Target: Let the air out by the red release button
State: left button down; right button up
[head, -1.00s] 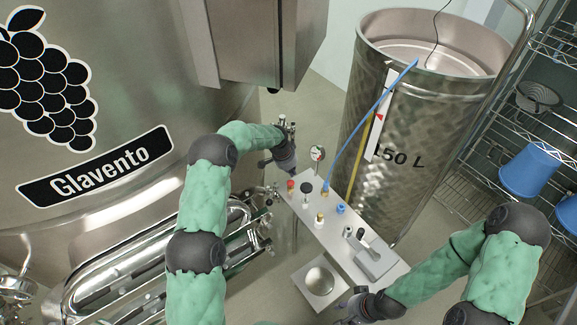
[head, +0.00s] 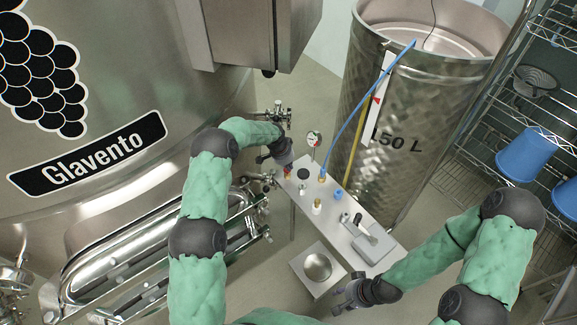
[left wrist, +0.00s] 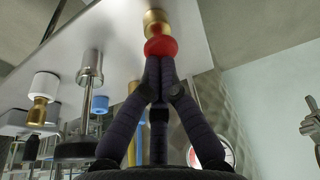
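The red release button (left wrist: 161,46) sits on a brass fitting on the pale panel (left wrist: 85,28) in the left wrist view. In the head view the red button (head: 287,173) is at the panel's far left end, partly hidden by my left gripper (head: 284,163). The fingers of my left gripper (left wrist: 158,62) are shut together with nothing between them, their tips at the red button. They appear to touch it, but I cannot tell whether it is pressed in. My right gripper (head: 340,298) is empty, its fingers apart, near the panel's front end.
A small gauge (head: 313,138) stands behind the panel. A black knob (head: 303,174), blue hose (head: 340,135) and white-capped fitting (head: 317,205) are close to the red button. The steel vat (head: 400,120) stands behind, a large tank (head: 90,220) at left and a shelf (head: 510,115) at right.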

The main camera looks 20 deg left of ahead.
pick_arm(q)
jog(key=shift+f+b, duration=0.45)
jog(key=shift+f, duration=0.3)
jog(key=shift+r, duration=0.1)
pick_arm(e)
jog(key=shift+f, duration=0.65)
pick_arm(q)
jog(key=shift+s, duration=0.1)
dwell(1.6)
jog(key=shift+d+r, duration=0.1)
jog(key=shift+r, duration=0.3)
jog(key=p+v, duration=0.1)
jog(key=v, duration=0.1)
jog(key=w+p+v, duration=0.1)
jog(key=v, duration=0.1)
jog(key=shift+d+r, duration=0.15)
jog(key=shift+r, duration=0.25)
jog(key=v, duration=0.8)
jog(key=shift+s+r, duration=0.2)
jog(key=shift+r, duration=0.05)
pick_arm(e)
jog(key=shift+w+a+r, duration=0.1)
jog(key=shift+a+r, duration=0.1)
jog(key=shift+r, duration=0.4)
jog(key=shift+a+r, duration=0.15)
jog(key=shift+r, duration=0.45)
